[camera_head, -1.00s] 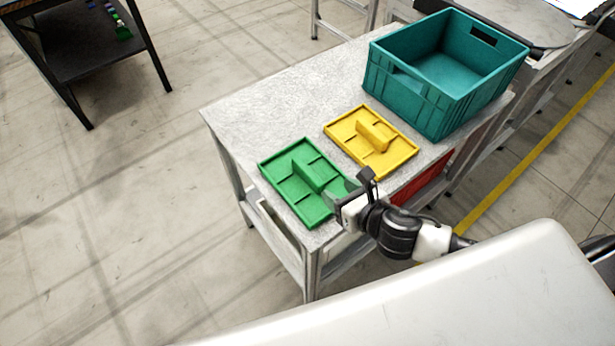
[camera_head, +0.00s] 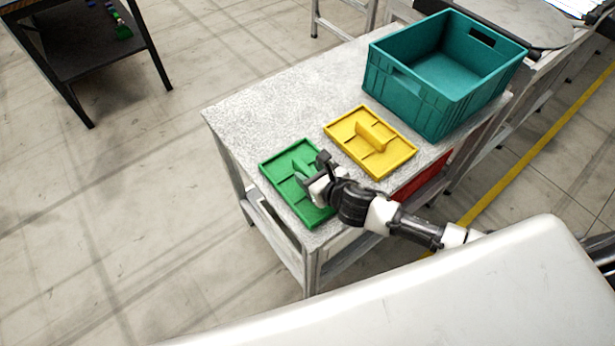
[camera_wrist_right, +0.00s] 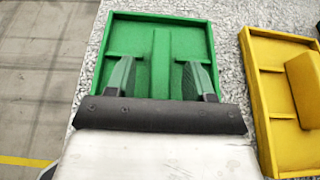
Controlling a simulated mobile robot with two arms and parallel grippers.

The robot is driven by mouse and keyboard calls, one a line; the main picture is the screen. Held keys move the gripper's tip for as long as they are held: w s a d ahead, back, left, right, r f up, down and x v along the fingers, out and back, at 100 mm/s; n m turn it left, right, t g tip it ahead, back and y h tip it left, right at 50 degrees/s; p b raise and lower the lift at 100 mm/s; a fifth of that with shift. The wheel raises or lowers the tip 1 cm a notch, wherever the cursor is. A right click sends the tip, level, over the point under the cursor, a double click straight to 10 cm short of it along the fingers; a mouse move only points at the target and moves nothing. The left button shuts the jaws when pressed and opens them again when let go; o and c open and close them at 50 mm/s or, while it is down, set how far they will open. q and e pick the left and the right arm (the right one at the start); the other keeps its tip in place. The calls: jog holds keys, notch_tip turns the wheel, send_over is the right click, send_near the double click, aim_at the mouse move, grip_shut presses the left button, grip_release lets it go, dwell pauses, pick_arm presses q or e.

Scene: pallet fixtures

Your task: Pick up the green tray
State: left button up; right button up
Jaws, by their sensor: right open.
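The green tray (camera_head: 279,170) lies flat on the near left part of the speckled grey table. It has a raised middle grip and low walls. My right gripper (camera_head: 310,176) is over the tray and hides part of it in the head view. In the right wrist view the tray (camera_wrist_right: 130,38) lies ahead, and the open fingers of my right gripper (camera_wrist_right: 160,80) stand on either side of its middle grip (camera_wrist_right: 163,62). I cannot tell whether the fingers touch the grip. My left gripper is not in view.
A yellow tray (camera_head: 345,135) lies close to the right of the green one and shows in the wrist view (camera_wrist_right: 256,80). A teal crate (camera_head: 410,103) stands at the table's back right. The table's left back surface (camera_head: 270,105) is clear.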

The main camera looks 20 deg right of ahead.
grip_shut()
dwell(0.3)
jog(key=shift+r, duration=0.55)
jog(key=r, duration=0.2)
jog(key=d+r, duration=0.1)
jog(key=shift+w+r, duration=0.4)
jog(key=w+d+r, duration=0.6)
jog(key=w+d, duration=0.1)
jog(key=w, duration=0.1)
jog(key=s+a+r+m+t+h, duration=0.1)
jog(key=s+a+r+m+h, duration=0.1)
jog(key=s+r, duration=0.3)
jog(key=s+a+r+m+h, duration=0.2)
jog(key=s+a, duration=0.1)
jog(key=s, duration=0.5)
jog(key=s+f, duration=0.2)
jog(key=s, duration=0.6)
jog(key=shift+s+d+f+h+b, duration=0.25)
jog(key=shift+d+h+b, duration=0.05)
jog(key=shift+d+b, duration=0.1)
